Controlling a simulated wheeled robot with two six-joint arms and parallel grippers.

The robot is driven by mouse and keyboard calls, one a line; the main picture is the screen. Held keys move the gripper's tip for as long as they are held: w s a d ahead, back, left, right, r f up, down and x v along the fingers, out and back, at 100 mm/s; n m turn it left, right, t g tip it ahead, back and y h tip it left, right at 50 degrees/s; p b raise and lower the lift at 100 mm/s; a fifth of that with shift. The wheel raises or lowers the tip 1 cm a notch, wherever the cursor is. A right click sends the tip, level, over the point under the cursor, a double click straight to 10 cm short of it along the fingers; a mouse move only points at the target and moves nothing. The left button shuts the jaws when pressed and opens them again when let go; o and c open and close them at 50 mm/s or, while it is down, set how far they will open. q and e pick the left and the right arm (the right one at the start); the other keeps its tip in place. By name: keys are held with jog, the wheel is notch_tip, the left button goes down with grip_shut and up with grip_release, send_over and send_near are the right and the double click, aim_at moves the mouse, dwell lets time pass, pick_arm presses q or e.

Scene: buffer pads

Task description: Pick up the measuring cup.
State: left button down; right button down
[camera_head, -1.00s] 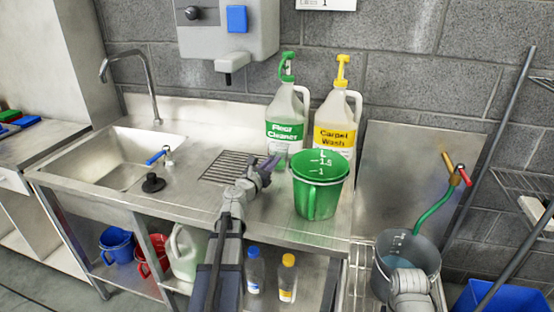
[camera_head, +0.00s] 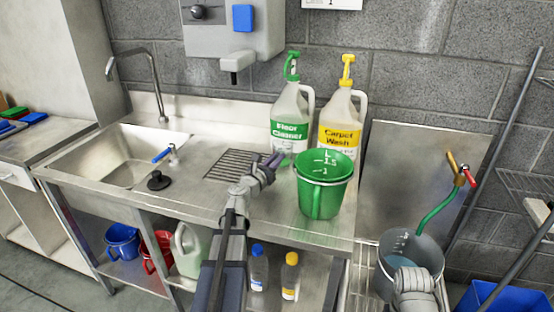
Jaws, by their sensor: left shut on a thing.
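My left gripper (camera_head: 272,162) is above the steel counter by the drain grille, just left of the large green jug (camera_head: 322,196). A narrow gap seems to lie between the fingertips and the jug. Part of my right arm shows at the lower right; its fingers cannot be made out.
A floor cleaner bottle (camera_head: 288,130) and a carpet wash bottle (camera_head: 337,136) stand behind the jug. The sink (camera_head: 118,150) with its tap is at left. A grey bucket (camera_head: 420,262) with a green hose is at lower right.

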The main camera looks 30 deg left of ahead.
pick_arm(q)
jog(key=shift+r+p, duration=4.45)
jog(key=shift+r, duration=0.2)
jog(key=c, duration=1.4)
grip_release()
jog(key=shift+c, duration=0.2)
grip_shut()
